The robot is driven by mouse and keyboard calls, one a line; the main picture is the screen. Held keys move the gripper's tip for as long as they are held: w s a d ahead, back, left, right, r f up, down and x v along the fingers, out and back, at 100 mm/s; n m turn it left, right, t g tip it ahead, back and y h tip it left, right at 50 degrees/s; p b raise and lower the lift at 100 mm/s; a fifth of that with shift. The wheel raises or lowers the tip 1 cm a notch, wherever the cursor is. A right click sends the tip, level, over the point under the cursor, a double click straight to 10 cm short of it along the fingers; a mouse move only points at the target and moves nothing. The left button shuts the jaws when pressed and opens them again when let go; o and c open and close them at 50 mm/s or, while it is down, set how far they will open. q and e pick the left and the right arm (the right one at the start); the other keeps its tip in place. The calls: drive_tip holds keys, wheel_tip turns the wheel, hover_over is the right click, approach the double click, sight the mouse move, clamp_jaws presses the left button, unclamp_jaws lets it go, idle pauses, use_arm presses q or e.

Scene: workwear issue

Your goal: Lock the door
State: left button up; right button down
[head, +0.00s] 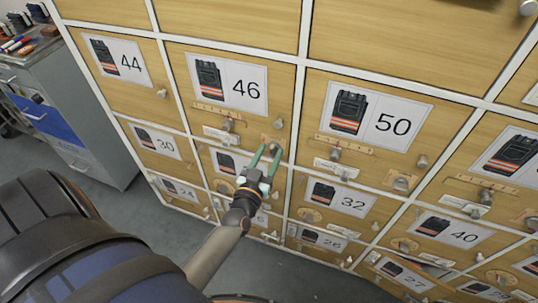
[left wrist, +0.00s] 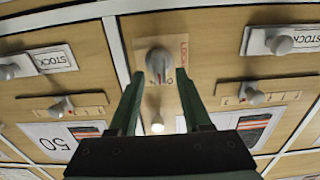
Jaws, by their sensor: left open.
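Locker door 46 (head: 191,66) is shut, with a number card, a pull knob (head: 278,124) and a grey lock knob at its lower right. In the left wrist view, which is upside down, the lock knob (left wrist: 158,60) sits on a tan plate with red lettering, partly legible as LOCK. Its red mark faces the bottom of that picture. My left gripper (head: 268,150) is open at this knob; in the left wrist view its green fingertips (left wrist: 160,74) stand on either side of it. Contact cannot be told. My right gripper is not in view.
Door 50 (head: 312,100) is to the right, with similar knobs. Doors 30, 32 and 40 are below. A STOCK plate (left wrist: 273,42) with a knob is beside the lock knob. A grey cabinet (head: 95,110) stands at the left. Grey floor is open below.

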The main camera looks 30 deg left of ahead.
use_arm(q)
drive_tip(key=shift+c, duration=0.4)
clamp_jaws()
drive_tip(key=shift+n, duration=0.3)
drive_tip(key=n, duration=0.2)
drive_tip(key=shift+a+n+p, duration=0.15)
drive_tip(key=shift+n+p, duration=0.2)
drive_tip(key=shift+n, duration=0.05)
drive_tip(key=n, duration=0.4)
drive_tip(key=n+b, duration=0.1)
drive_tip(key=n, duration=0.4)
drive_tip(key=f+n, duration=0.1)
drive_tip(key=n, duration=0.4)
drive_tip(key=shift+s+a+b, duration=0.15)
drive_tip(key=shift+a+b, duration=0.2)
drive_tip(key=shift+b, duration=0.05)
drive_tip(key=shift+n, duration=0.4)
